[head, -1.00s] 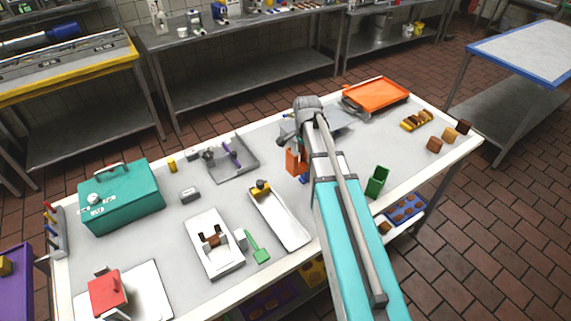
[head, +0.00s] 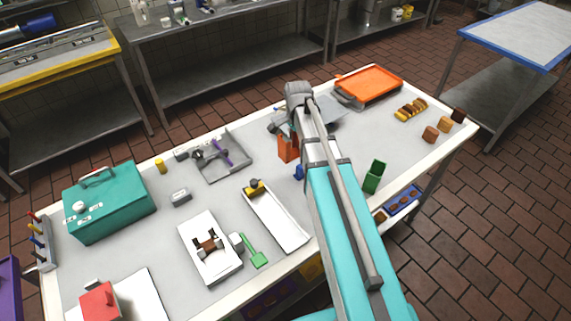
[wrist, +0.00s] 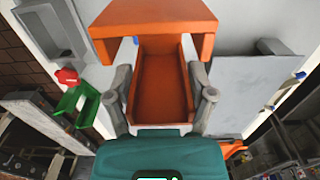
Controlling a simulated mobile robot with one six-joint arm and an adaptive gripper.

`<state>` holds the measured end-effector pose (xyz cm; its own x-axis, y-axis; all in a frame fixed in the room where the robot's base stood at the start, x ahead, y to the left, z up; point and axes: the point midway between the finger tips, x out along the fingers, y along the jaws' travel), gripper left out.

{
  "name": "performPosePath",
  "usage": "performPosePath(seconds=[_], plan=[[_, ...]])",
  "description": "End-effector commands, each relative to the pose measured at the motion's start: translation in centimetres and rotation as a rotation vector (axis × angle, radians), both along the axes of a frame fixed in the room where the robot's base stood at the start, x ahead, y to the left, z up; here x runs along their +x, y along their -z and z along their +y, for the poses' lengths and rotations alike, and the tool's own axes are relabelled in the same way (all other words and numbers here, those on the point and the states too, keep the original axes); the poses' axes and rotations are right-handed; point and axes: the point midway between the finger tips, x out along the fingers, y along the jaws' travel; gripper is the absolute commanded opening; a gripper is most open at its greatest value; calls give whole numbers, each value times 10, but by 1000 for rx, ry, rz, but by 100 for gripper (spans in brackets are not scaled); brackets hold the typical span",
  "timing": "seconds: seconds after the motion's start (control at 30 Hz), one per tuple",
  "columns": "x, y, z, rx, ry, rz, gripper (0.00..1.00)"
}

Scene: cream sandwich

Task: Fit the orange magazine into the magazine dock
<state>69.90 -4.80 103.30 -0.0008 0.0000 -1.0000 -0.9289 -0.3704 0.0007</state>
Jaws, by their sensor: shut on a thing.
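The orange magazine (wrist: 160,88) fills the middle of the wrist view, an open channel with a wide orange cap at its top. My gripper (wrist: 165,98) is shut on it, one grey finger along each side. In the head view the magazine (head: 288,148) hangs below the end of my arm, over the middle of the table; its height above the top is hard to judge. My gripper (head: 290,128) is partly hidden there by the arm. I cannot tell for sure which thing is the magazine dock; the arm covers part of the table.
A grey sheet (wrist: 245,95) lies right of the magazine in the wrist view. A green bin (head: 374,177), a small blue thing (head: 299,172), a long white tray (head: 282,223) and an orange tray (head: 368,84) stand around the arm. Bare tabletop lies between them.

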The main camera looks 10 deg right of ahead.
Motion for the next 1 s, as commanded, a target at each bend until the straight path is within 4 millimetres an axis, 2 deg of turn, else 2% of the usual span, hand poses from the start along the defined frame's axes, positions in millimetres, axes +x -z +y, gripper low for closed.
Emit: performPosePath(seconds=[0.23, 0.6, 1.0], plan=[[-8, -7, -3, 0, -6, 0, 15], [-40, -28, -37, -1, -8, 0, 15], [-42, -28, -40, -1, -11, 0, 15]])
